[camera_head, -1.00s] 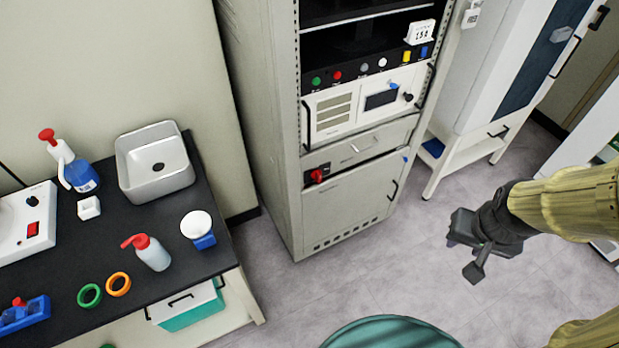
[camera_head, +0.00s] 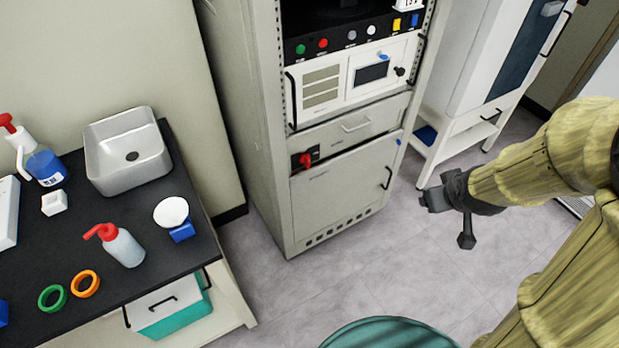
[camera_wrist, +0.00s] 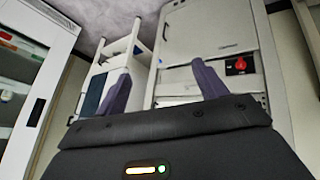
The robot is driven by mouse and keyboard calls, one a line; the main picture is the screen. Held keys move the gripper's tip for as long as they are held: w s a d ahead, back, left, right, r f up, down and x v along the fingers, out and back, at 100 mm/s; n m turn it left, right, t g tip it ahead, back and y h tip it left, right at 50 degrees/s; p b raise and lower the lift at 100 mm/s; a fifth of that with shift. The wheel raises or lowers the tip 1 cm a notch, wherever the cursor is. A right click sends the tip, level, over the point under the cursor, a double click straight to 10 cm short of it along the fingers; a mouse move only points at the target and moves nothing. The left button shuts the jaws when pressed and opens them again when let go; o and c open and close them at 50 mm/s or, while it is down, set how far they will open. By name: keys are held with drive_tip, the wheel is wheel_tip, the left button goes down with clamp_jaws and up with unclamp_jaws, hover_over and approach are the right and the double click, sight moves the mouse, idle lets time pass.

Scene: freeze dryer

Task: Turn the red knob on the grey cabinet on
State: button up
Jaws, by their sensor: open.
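The red knob (camera_head: 305,159) sits on a small dark plate on the front of the tall grey cabinet (camera_head: 340,200), left of centre, below a drawer and above the lower door. It also shows in the wrist view (camera_wrist: 240,65), right of my gripper's fingers. My gripper (camera_head: 430,200) is out in front of the cabinet to the right of the knob, apart from it. In the wrist view its two purple fingers (camera_wrist: 162,88) stand wide apart with nothing between them.
A black-topped bench (camera_head: 100,235) with a sink (camera_head: 128,150), bottles and rings stands at the left. A teal round seat (camera_head: 390,335) is at the bottom, in front of the cabinet. A white stand (camera_head: 460,150) is right of the cabinet.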

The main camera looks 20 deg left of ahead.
drive_tip(key=w+a+f+n+t+y+b, duration=0.2)
drive_tip(key=w+a+f+n+b, duration=0.3)
drive_tip(key=f+b, duration=0.2)
drive_tip(key=w+a+f+n+t+y+b, duration=0.25)
drive_tip(key=w+a+f+n+b, duration=0.2)
drive_tip(key=f+b, duration=0.25)
drive_tip(key=s+a+f+n+y+b, duration=0.1)
drive_tip(key=a+f+n+y+b, duration=0.7)
drive_tip(key=a+f+n+b, duration=0.3)
drive_tip(key=a+n+b, duration=0.1)
drive_tip(key=a+b, duration=0.2)
drive_tip(key=b, duration=0.2)
drive_tip(key=shift+s+f+y, duration=0.15)
drive_tip(key=shift+f+y, duration=0.1)
drive_tip(key=shift+y, duration=0.1)
drive_tip(key=shift+t, duration=0.25)
drive_tip(key=b, duration=0.3)
approach(309, 164)
drive_tip(key=x, duration=0.9)
drive_tip(key=shift+a+f, duration=0.1)
drive_tip(key=shift+a, duration=0.05)
